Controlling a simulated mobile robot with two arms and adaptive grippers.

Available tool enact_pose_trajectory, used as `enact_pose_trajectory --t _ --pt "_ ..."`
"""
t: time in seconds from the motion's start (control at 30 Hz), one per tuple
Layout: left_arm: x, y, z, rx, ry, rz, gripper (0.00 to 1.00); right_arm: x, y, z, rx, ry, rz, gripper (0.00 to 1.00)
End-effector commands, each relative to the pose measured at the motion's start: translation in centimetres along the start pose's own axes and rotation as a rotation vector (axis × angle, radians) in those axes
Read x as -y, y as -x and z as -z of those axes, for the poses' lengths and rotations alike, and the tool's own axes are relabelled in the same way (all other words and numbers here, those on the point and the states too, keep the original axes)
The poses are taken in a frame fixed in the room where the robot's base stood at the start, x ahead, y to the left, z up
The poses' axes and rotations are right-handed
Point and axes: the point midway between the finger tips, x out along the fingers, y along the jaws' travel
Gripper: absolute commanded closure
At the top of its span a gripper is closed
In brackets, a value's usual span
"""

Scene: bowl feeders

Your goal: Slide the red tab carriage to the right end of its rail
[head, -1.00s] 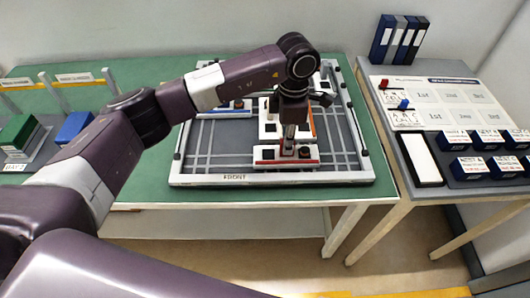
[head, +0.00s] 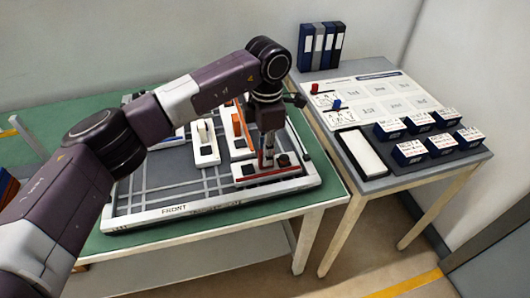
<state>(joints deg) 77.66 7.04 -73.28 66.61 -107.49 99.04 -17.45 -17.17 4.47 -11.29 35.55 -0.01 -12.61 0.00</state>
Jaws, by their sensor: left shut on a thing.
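The red tab carriage (head: 284,172) is a low white block with a red strip and a dark knob on top. It lies near the front right corner of the framed tray (head: 160,212), with a small gap to the right frame edge. My left gripper (head: 268,160) points down and is shut on the red tab of the carriage. The fingertips partly hide the tab. Details of the rail end are too small to tell. My right gripper is out of view.
A white block with an orange piece (head: 240,142) and a white block with a pale handle (head: 204,145) lie behind the carriage. A side table (head: 357,204) with several dark blue boxes (head: 412,152) and a white board (head: 372,97) stands right.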

Motion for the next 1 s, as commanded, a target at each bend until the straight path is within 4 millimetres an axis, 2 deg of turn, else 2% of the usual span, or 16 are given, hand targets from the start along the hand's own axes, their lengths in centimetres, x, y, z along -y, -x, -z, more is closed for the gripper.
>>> enact_pose_trajectory --t 0.03,0.2,0.43,0.57,0.67,1.0 --pt "0.0 0.3 -0.5 0.016 -0.003 -0.004 0.85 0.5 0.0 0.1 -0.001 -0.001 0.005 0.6" --pt "0.0 0.2 -0.4 0.013 -0.003 -0.003 0.68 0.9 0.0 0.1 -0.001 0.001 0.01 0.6" --pt "0.0 0.1 -0.3 0.009 -0.002 -0.002 0.68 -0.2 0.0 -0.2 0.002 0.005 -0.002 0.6" --pt "0.0 0.8 -0.3 0.009 -0.002 -0.003 0.68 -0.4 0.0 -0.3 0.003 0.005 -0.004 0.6" --pt "-0.1 2.3 -0.3 0.009 -0.002 -0.005 0.68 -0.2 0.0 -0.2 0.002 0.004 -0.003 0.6" --pt "-0.1 9.4 -0.4 0.01 -0.002 -0.006 0.68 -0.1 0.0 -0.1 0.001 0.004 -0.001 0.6"
